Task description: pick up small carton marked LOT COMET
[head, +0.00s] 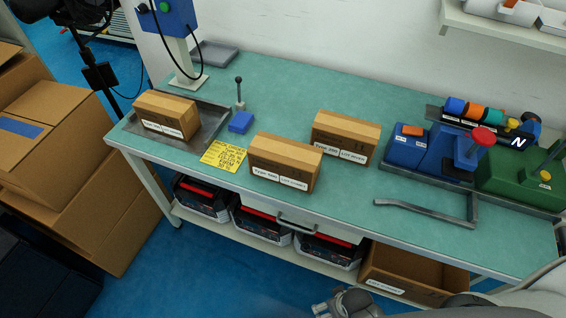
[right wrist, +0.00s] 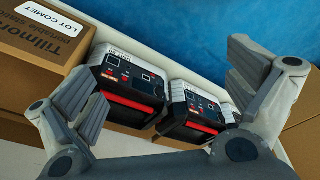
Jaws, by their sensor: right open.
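In the head view, a small brown carton (head: 285,160) stands at the front edge of the green bench, and its label appears to read LOT COMET. A similar carton (head: 346,137) is behind it to the right, and another carton (head: 166,115) sits on the grey tray at left; their lot words are too small to read surely. My right gripper (head: 343,303) is low in front of the bench, apart from these cartons. In the right wrist view its fingers (right wrist: 160,95) are spread and empty. A carton marked LOT COMET (right wrist: 35,50) shows at upper left there. My left gripper is not in view.
Several black-and-red units (head: 262,224) and an open brown box (head: 415,277) stand on the lower shelf. A yellow note (head: 223,156), a blue block (head: 240,122) and a grey bar handle (head: 425,210) lie on the bench. Blue and green fixtures (head: 520,176) fill its right end.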

